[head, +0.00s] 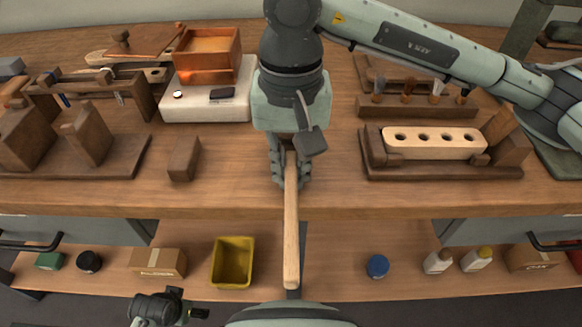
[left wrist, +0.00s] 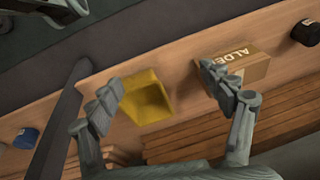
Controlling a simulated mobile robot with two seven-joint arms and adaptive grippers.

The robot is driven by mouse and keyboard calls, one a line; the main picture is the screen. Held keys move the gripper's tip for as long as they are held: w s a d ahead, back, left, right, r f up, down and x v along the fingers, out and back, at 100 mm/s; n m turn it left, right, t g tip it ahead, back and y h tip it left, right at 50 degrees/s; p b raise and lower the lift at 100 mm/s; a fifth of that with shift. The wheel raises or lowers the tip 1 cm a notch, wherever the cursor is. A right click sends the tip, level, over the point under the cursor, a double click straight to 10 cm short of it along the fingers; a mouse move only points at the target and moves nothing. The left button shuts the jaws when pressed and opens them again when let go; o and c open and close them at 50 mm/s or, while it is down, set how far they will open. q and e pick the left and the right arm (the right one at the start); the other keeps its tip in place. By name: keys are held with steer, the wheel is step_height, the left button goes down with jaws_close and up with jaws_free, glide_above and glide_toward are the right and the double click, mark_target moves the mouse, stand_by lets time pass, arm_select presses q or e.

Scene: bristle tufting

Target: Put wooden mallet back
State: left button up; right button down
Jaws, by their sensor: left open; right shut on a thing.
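The wooden mallet's long pale handle (head: 291,225) is in my right gripper (head: 290,178), in the middle of the head view. The gripper is shut on it above the bench's front part. The handle sticks out past the bench's front edge toward me. I cannot make out the mallet's head; the gripper and arm cover that end. My left gripper (left wrist: 160,80) is open and empty in the left wrist view, with the lower shelf behind its fingers. Its arm shows low in the head view (head: 160,307), left of the mallet.
On the bench are a holed wooden block (head: 434,142) in a dark fixture, a white base (head: 210,108) with an orange-lit box (head: 207,52), and a small dark block (head: 184,158). The lower shelf holds a yellow bin (head: 232,262) and a cardboard box (head: 157,262). Bench front centre-right is clear.

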steer(key=shift+f, duration=0.15)
steer(key=c, duration=1.6)
jaws_free()
arm_select(q)
steer(key=shift+s+d+r, duration=0.1)
steer(key=shift+s+r, duration=0.1)
steer(key=shift+r, duration=0.45)
arm_select(e)
steer(key=shift+o, duration=0.2)
steer(key=shift+w+r, duration=0.1)
steer(key=shift+r, duration=0.85)
arm_select(q)
steer(key=shift+w, duration=0.25)
arm_select(e)
step_height(320, 180, up, 10)
steer(key=shift+r, duration=0.25)
